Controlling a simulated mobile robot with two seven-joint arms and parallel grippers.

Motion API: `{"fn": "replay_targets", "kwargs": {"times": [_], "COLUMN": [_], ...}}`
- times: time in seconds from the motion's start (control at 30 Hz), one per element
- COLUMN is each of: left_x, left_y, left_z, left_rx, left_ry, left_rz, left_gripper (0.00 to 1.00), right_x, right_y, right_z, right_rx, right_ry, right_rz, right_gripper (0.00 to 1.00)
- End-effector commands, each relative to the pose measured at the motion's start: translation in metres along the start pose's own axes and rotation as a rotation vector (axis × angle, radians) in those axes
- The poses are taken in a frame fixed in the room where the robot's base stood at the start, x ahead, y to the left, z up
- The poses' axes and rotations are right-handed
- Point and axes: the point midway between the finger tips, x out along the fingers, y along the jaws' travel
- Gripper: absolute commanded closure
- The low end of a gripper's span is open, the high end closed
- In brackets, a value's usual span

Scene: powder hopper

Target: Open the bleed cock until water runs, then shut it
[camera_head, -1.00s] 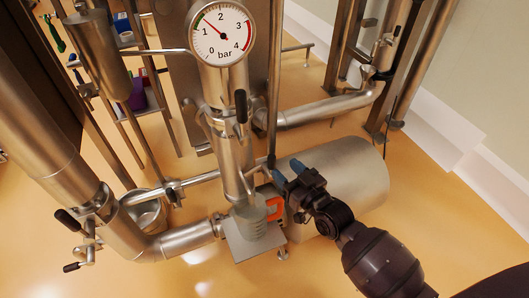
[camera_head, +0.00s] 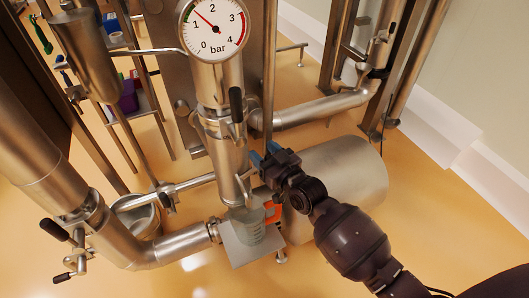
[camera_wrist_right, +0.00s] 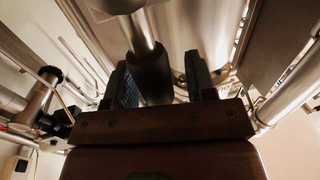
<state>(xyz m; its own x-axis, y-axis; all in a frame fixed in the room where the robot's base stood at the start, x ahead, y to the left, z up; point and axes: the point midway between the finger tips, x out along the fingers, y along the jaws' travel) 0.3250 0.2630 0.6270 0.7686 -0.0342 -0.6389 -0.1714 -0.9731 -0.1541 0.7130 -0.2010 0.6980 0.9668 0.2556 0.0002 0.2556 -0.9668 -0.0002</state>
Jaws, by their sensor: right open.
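A clear jug (camera_head: 247,226) with an orange handle stands below the pipe's lower end. No running water is visible. My right gripper (camera_head: 265,153) is just right of the standpipe, above the jug. In the right wrist view, a black-gripped steel lever (camera_wrist_right: 150,72) shows between the open fingers (camera_wrist_right: 160,80), nearer the left one. Whether it is the bleed cock's lever, I cannot tell. The left gripper is out of view.
The jug stands on a small metal stand (camera_head: 242,256). A large steel cylinder (camera_head: 345,175) lies right of it, below my right arm. A steel bucket (camera_head: 139,216) and black-handled valves (camera_head: 56,230) are at left. The floor at lower left is clear.

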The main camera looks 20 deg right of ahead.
Motion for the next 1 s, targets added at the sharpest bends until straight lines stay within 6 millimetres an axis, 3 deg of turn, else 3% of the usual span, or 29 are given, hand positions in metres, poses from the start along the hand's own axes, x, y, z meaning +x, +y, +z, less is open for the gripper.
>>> {"fn": "replay_targets", "kwargs": {"times": [0.03, 0.33, 0.73, 1.0], "left_x": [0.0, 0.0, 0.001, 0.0], "left_y": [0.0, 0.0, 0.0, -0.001], "left_z": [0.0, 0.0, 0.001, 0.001], "left_rx": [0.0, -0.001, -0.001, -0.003], "left_ry": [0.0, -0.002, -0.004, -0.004], "left_rz": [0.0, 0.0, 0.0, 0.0], "left_gripper": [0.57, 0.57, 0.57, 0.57], "right_x": [0.0, 0.0, -0.001, -0.004], "right_y": [0.0, 0.0, 0.003, 0.016], "right_z": [0.0, 0.0, 0.0, 0.001], "right_rx": [0.0, 0.0, 0.03, 0.177], "right_ry": [0.0, 0.0, 0.006, 0.039], "right_rz": [0.0, 0.0, 0.0, 0.0], "right_gripper": [0.54, 1.0, 1.0, 1.0]}}
